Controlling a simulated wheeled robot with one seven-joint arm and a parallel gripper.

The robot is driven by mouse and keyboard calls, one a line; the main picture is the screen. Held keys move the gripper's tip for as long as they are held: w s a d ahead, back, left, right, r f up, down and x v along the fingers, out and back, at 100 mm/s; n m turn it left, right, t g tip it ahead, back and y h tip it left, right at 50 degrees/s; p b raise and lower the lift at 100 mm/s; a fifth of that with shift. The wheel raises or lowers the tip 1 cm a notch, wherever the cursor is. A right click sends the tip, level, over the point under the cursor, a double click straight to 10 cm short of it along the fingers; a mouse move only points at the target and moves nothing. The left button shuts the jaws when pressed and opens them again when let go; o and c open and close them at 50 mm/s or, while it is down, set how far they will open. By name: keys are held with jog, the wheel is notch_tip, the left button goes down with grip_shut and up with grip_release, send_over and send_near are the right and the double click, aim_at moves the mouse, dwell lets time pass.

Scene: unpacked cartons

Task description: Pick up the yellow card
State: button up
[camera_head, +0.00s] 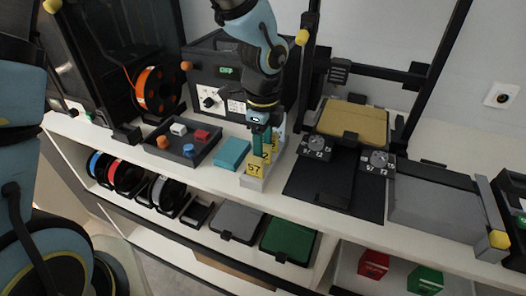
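Yellow cards stand in a row in a pale grey holder (252,184) on the shelf top. The front yellow card (254,170) shows the number 57. More yellow card pieces (266,156) show behind it, partly hidden by my gripper. My gripper (262,150) points down over the holder, with its teal fingers at the cards behind the front one. I cannot tell whether the fingers touch a card or how far apart they are.
A teal block (232,154) lies just left of the holder. Further left is a dark tray (176,160) with small coloured parts. A 3D printer with a dark bed (325,185) stands to the right. An orange spool (157,90) and a control box (217,88) are behind.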

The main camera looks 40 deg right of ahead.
jog(key=shift+f, duration=0.2)
grip_shut()
dwell(0.3)
